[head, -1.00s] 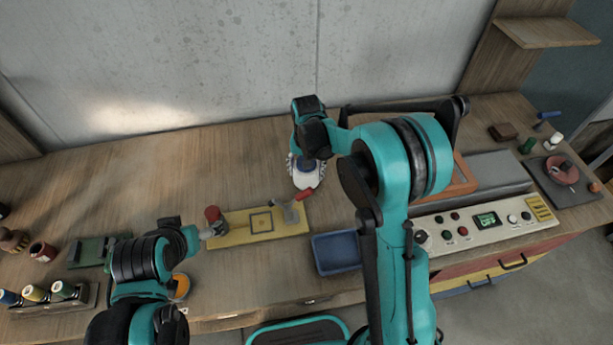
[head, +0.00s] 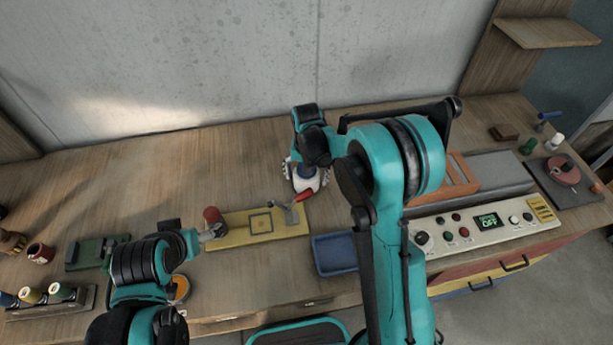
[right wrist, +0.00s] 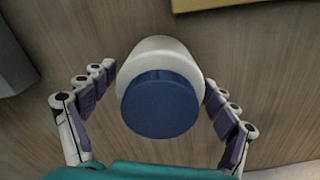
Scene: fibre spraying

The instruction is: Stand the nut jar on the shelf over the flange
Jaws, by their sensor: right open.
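The nut jar, white with a blue lid (right wrist: 160,105), stands upright on the bench between the parted fingers of my right gripper (right wrist: 160,76). The fingers lie on either side of it, with a narrow gap showing at the left. In the head view the jar (head: 306,183) is partly covered by my right gripper (head: 305,175). A wooden shelf (head: 545,33) is fixed high at the upper right. Below it a red round part (head: 563,170) sits on a dark plate; I cannot tell if this is the flange.
A yellow board (head: 235,232) with a red-handled clamp (head: 292,212) lies just in front of the jar. A blue tray (head: 334,254) and a control panel (head: 470,228) are to the right. The back left of the bench is clear.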

